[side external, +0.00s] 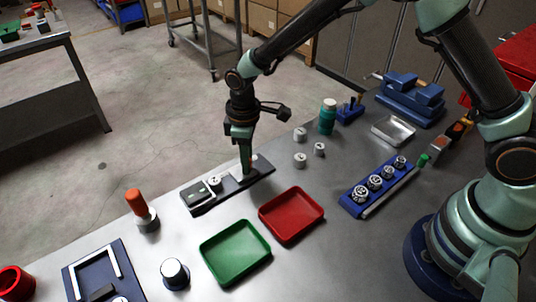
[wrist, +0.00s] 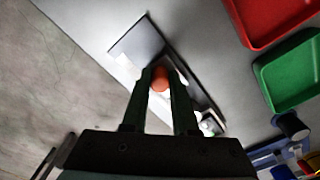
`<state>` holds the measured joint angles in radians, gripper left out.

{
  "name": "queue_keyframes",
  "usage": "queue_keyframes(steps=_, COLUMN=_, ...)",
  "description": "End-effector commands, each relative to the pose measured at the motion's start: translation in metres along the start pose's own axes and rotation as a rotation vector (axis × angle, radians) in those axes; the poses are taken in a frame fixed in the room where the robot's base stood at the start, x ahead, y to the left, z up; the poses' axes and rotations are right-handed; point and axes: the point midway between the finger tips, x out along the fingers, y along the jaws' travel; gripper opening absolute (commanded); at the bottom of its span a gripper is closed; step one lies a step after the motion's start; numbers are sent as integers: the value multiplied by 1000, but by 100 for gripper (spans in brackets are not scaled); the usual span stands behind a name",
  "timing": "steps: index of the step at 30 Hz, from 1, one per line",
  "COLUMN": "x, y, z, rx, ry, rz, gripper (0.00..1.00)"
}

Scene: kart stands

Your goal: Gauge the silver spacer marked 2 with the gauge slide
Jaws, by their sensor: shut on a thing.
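The gauge is a dark, narrow block (side external: 262,172) lying on the steel table, and it also shows in the wrist view (wrist: 138,38). A silver spacer (side external: 214,183) sits at its left end; it shows partly in the wrist view (wrist: 209,126). I cannot read a mark on it. My gripper (side external: 243,176) points down over the gauge, right of the spacer and apart from it. In the wrist view, my gripper (wrist: 160,80) is shut on a round orange knob (wrist: 161,78), which looks like the gauge slide's knob. The fingers hide the knob in the side view.
Three loose silver spacers (side external: 300,160) stand behind the red tray (side external: 291,215). A green tray (side external: 235,253) lies in front. A blue rack (side external: 375,187) holds several silver pieces. An orange-handled tool (side external: 140,206) and a dark, pale-topped cylinder (side external: 175,273) stand left.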

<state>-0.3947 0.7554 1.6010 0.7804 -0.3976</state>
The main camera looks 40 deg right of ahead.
Motion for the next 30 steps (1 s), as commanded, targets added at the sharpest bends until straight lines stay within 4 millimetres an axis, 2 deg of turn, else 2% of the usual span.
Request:
queue_keyframes(steps=4, x=0, y=4, z=4, rx=12, ry=-7, rz=-3, gripper=0)
queue_keyframes(steps=5, x=0, y=4, z=4, rx=12, ry=-8, rz=-3, gripper=38)
queue_keyframes(steps=6, x=0, y=4, z=4, rx=12, ry=-8, rz=-3, gripper=54)
queue_keyframes(steps=7, x=0, y=4, z=4, rx=12, ry=-8, rz=-3, gripper=57)
queue_keyframes(steps=16, x=-1, y=3, z=2, rx=8, ry=-5, rz=-2, gripper=57)
queue_keyframes(steps=20, x=-10, y=3, z=2, rx=8, ry=-2, rz=-1, gripper=57)
queue_keyframes(steps=23, x=-25, y=3, z=1, rx=8, ry=-1, rz=0, gripper=57)
queue_keyframes(steps=30, x=-74, y=3, z=2, rx=9, ry=-1, rz=0, gripper=57)
